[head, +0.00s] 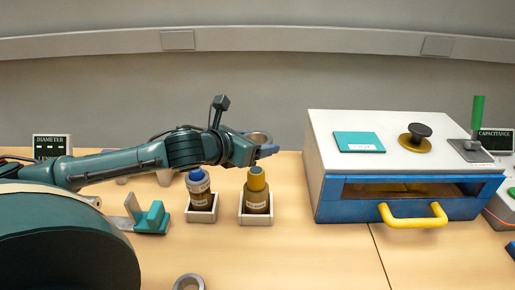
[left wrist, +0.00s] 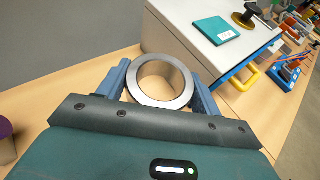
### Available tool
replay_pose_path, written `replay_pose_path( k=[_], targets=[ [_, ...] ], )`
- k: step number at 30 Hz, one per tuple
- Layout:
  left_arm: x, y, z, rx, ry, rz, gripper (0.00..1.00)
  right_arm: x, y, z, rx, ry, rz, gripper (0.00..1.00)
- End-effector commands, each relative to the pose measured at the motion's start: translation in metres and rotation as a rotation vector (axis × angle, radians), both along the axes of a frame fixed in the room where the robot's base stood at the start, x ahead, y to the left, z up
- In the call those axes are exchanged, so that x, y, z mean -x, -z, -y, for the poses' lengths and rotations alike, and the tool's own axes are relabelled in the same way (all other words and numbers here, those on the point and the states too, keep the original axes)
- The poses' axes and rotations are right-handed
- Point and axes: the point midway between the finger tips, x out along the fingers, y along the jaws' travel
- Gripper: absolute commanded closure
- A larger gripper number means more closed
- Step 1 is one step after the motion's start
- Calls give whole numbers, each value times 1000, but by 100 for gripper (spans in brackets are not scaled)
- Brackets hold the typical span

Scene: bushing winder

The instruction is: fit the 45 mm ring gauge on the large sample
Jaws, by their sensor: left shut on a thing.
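My left gripper (head: 264,149) is above the table behind the two bottles, shut on a grey metal ring gauge (head: 258,137). In the left wrist view the ring gauge (left wrist: 160,83) lies between the blue fingers of the left gripper (left wrist: 162,88), its hole open and empty. A second grey ring (head: 188,282) is partly in view at the front edge of the head view. I cannot read a size on either ring. I cannot tell for sure which thing is the large sample. My right gripper is not in view.
A blue-capped bottle (head: 199,188) and a yellow-capped bottle (head: 257,190) stand in white trays. A white-and-blue cabinet with a yellow handle (head: 413,218) stands right. A green block (head: 152,218) and the diameter display (head: 49,147) are left. The front middle table is mostly clear.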

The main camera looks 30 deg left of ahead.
Motion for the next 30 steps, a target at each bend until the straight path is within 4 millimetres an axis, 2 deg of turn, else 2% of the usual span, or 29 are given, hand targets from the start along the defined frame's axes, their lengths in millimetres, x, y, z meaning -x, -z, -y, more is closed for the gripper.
replay_pose_path(
  k=[9, 21, 30],
  targets=[
    [0, -2, 0, -3, -1, 4, 62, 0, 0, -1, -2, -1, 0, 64],
    [0, 34, 0, 1, -1, 0, 62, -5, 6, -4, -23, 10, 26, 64],
    [0, 47, 0, -1, -2, 1, 62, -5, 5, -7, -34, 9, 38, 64]
  ],
)
